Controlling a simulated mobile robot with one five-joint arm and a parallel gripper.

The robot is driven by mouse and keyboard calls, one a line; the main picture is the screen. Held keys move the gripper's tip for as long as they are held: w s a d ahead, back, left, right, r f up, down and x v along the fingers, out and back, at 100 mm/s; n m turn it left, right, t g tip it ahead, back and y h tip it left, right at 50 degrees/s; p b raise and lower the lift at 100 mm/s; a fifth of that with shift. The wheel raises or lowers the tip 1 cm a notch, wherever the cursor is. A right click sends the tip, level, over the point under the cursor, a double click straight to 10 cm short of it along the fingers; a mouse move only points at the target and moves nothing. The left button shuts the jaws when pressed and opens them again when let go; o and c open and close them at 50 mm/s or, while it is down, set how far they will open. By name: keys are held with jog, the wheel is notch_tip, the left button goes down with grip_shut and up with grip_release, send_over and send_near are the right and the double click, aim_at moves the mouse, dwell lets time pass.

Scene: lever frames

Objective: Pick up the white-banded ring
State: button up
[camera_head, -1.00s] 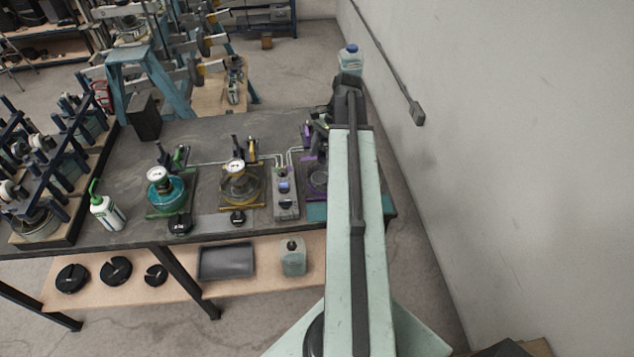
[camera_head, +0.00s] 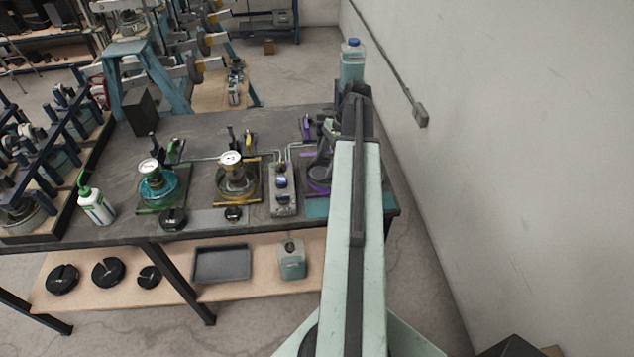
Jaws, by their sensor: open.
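My gripper (camera_head: 324,158) hangs at the far end of my arm, over the purple-marked station at the right end of the dark workbench (camera_head: 200,135). It is small and dark, partly hidden by my arm, and I see nothing held in it. I cannot make out a white-banded ring with certainty. Part of the purple station (camera_head: 316,188) is covered by my gripper and arm, so a ring there could be hidden.
A green station (camera_head: 158,188) and a yellow station (camera_head: 237,182) with gauges stand left of a valve block (camera_head: 282,190). A white bottle (camera_head: 97,207) and a blue rack (camera_head: 60,150) are farther left. A wall (camera_head: 500,130) runs along the right.

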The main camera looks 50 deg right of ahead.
jog(key=b+x, duration=0.1)
jog(key=x, duration=0.2)
jog(key=shift+d, duration=0.1)
jog(key=shift+r, duration=0.2)
grip_shut()
notch_tip(320, 180, up, 28)
jog(key=p, duration=2.8)
notch_tip(320, 180, down, 20)
jog(key=d+m+t+b, duration=0.1)
jog(key=m+b, duration=0.3)
jog(key=b, duration=1.5)
jog(key=shift+s+d+r+h+b, duration=0.2)
jog(key=shift+s+d+h+b, duration=0.2)
jog(key=shift+d, duration=0.3)
